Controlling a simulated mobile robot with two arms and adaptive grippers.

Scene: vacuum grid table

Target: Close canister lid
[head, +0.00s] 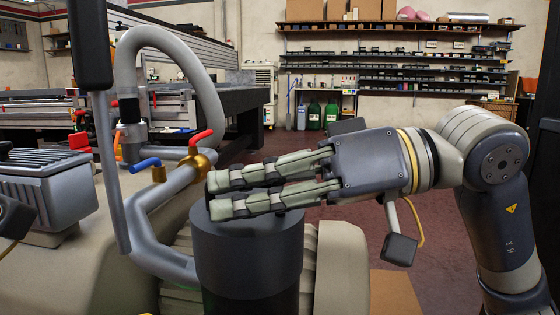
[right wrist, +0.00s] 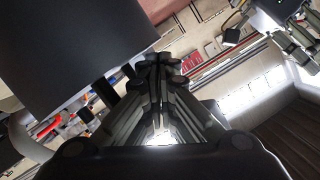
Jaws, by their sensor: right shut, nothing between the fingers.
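The dark grey canister (head: 248,268) stands upright in the lower middle of the head view. Its top is flat and dark, partly hidden under my fingers. In the right wrist view the shut fingers (right wrist: 162,65) point away beside a large dark surface (right wrist: 70,45), apparently the canister. What looks like my left gripper (right wrist: 290,42) shows small at upper right there, its jaws unclear.
A grey curved pipe (head: 150,235) with red (head: 201,137) and blue (head: 145,164) valve handles runs close left of the canister. A ribbed grey box (head: 45,185) sits at the left. Shelves (head: 400,75) line the far wall. Open floor (head: 455,225) lies behind my right arm.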

